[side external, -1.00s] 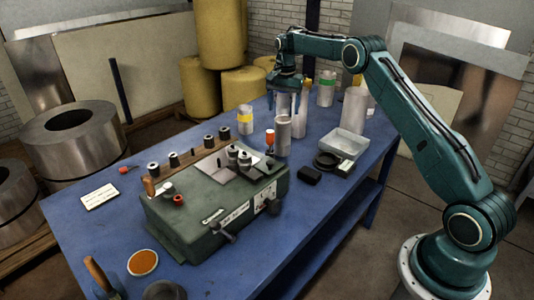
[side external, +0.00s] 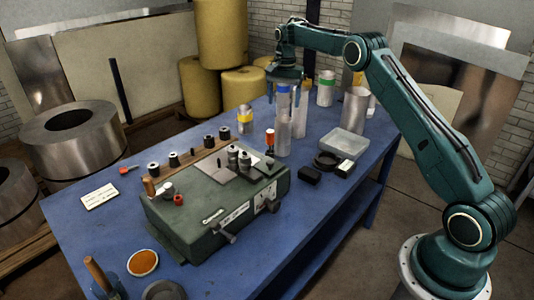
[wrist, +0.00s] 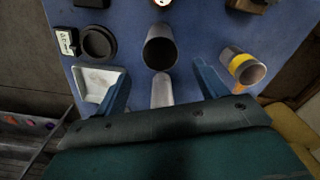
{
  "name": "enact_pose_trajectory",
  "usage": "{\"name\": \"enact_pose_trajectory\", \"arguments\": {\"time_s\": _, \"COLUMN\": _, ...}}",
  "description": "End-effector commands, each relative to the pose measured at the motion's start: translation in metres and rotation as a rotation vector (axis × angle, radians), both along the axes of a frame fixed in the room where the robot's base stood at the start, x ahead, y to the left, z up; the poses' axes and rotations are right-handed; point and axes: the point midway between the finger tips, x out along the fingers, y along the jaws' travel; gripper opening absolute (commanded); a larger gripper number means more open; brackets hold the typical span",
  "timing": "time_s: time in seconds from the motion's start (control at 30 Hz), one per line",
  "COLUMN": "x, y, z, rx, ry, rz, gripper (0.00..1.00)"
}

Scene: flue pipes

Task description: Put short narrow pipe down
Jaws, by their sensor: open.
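The short narrow pipe, a pale grey metal tube (side external: 300,120), appears to stand upright on the blue bench, just behind a wider grey pipe (side external: 283,138). In the wrist view the narrow pipe (wrist: 162,92) shows between my fingers, with clear gaps on both sides. My gripper (side external: 286,84) is open above the pipes; its spread fingers also show in the wrist view (wrist: 158,72). The wider pipe (wrist: 160,46) stands beyond with its dark mouth open. A blue band (side external: 283,88) shows close to my fingers; the part behind them is hidden.
A yellow-banded pipe (side external: 245,120) stands to the left, a green-banded pipe (side external: 326,90) behind, and a large pipe (side external: 355,108) to the right. A pale tray (side external: 345,143) and black ring (side external: 326,161) lie right of the wider pipe. A green machine (side external: 215,205) fills the front.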

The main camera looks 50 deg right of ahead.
Motion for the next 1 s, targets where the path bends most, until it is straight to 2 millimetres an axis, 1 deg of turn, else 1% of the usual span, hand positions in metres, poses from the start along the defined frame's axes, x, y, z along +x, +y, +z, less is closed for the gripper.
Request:
{"name": "enact_pose_trajectory", "arguments": {"time_s": 0.17, "x": -0.005, "y": 0.011, "z": 0.020, "rx": -0.007, "ry": -0.018, "rz": 0.040, "gripper": 0.72}}
{"name": "enact_pose_trajectory", "arguments": {"time_s": 0.37, "x": -0.020, "y": 0.036, "z": 0.060, "rx": -0.022, "ry": -0.054, "rz": 0.130, "gripper": 0.72}}
{"name": "enact_pose_trajectory", "arguments": {"time_s": 0.47, "x": -0.032, "y": 0.050, "z": 0.082, "rx": -0.032, "ry": -0.074, "rz": 0.186, "gripper": 0.72}}
{"name": "enact_pose_trajectory", "arguments": {"time_s": 0.7, "x": -0.069, "y": 0.087, "z": 0.128, "rx": -0.057, "ry": -0.126, "rz": 0.321, "gripper": 0.72}}
{"name": "enact_pose_trajectory", "arguments": {"time_s": 0.87, "x": -0.099, "y": 0.110, "z": 0.152, "rx": -0.076, "ry": -0.158, "rz": 0.410, "gripper": 0.72}}
{"name": "enact_pose_trajectory", "arguments": {"time_s": 1.0, "x": -0.129, "y": 0.129, "z": 0.168, "rx": -0.093, "ry": -0.187, "rz": 0.487, "gripper": 0.72}}
